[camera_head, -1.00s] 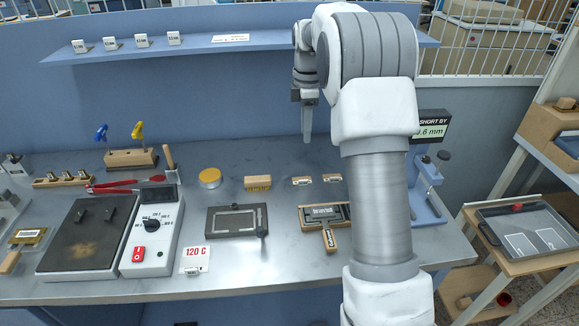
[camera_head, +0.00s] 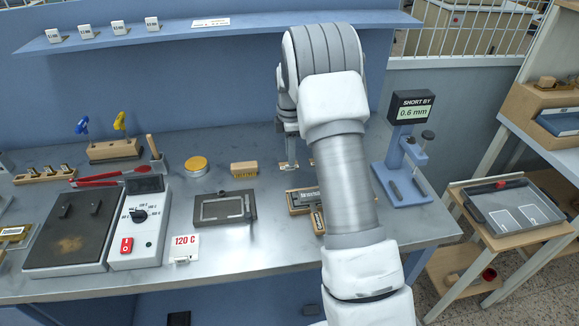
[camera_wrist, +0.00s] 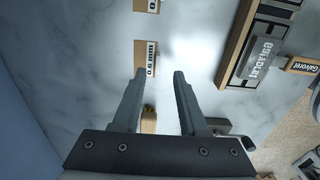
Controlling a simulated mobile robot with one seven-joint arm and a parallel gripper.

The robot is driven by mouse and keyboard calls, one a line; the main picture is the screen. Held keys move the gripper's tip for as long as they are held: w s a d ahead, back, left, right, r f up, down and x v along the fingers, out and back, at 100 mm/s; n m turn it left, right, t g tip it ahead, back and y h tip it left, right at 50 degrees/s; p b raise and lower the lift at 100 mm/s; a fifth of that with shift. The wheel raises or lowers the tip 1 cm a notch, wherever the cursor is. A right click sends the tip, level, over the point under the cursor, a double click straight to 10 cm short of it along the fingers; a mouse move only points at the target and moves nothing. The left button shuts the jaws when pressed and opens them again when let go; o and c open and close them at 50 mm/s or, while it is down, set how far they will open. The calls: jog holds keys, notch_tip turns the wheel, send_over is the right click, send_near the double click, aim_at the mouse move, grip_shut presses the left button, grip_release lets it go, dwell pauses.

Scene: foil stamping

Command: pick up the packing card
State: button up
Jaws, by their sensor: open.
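Small pale wooden packing cards with white labels lie on the metal bench. In the wrist view, one packing card (camera_wrist: 142,57) has a label that appears to read 0.6 mm. It lies just beyond my gripper (camera_wrist: 158,73), nearer the left fingertip, which partly overlaps it in the picture. My gripper is open and empty, pointing down at the bench. Another card (camera_wrist: 146,5) sits at the top edge of the wrist view. In the head view my gripper (camera_head: 291,155) is low over the bench by a card (camera_head: 287,167); my arm hides the area to its right.
A gauge display (camera_head: 412,107) reads SHORT BY 0.6 mm. A wooden block (camera_head: 244,168) and a dark framed plate (camera_head: 224,208) lie left of my gripper. A type holder (camera_wrist: 257,45) is at right in the wrist view. A blue shelf (camera_head: 250,26) runs behind.

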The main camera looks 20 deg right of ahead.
jog(key=shift+w+d+f, duration=0.1)
jog(key=shift+w+f, duration=0.05)
jog(key=shift+f, duration=1.75)
grip_shut()
